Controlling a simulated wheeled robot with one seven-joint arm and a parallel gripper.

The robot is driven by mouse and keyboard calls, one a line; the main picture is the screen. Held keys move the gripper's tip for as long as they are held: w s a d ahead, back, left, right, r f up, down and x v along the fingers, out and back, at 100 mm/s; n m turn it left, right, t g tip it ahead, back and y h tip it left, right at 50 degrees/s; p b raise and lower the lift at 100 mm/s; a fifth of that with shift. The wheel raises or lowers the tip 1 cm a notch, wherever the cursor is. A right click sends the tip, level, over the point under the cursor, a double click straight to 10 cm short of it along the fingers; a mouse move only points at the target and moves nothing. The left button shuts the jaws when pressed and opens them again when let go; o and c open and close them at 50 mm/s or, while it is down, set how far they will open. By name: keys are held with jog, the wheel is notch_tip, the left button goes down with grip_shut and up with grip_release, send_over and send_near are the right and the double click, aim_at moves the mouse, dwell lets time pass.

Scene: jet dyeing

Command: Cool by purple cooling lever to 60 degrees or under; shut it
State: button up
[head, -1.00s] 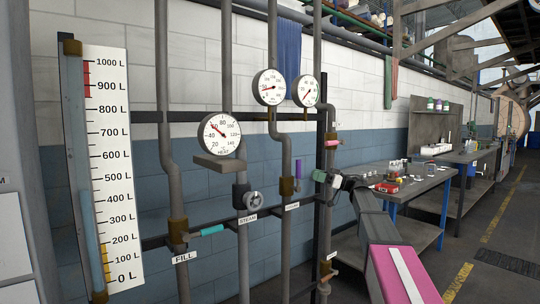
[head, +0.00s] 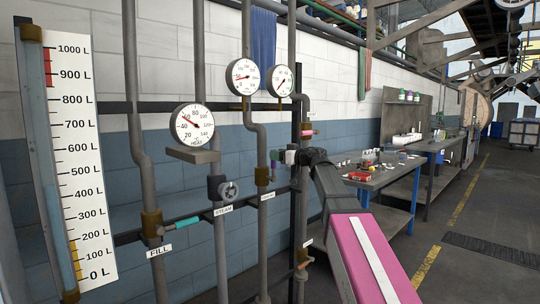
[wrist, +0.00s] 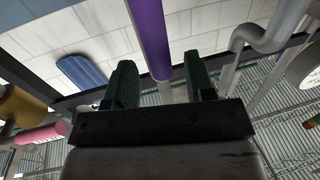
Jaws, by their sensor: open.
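The purple cooling lever (head: 274,155) stands upright, along its pipe, on a brass valve body (head: 262,176). In the wrist view the purple lever (wrist: 149,35) runs down into the gap between the fingers. My gripper (head: 284,157) is at the lever from its right side, and its fingers partly cover the valve area. In the wrist view the open gripper (wrist: 157,65) has one green finger on each side of the lever; I cannot tell whether either touches it. The heat gauge (head: 192,124) has its red needle between 40 and 60.
A teal fill lever (head: 187,222) lies sideways on the left pipe. A steam handwheel (head: 228,191) sits between it and the purple lever. A pink-handled valve (head: 308,133) is close to the right. A workbench (head: 395,175) with small items stands further right; the floor aisle is clear.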

jog(key=shift+x, duration=2.2)
grip_shut()
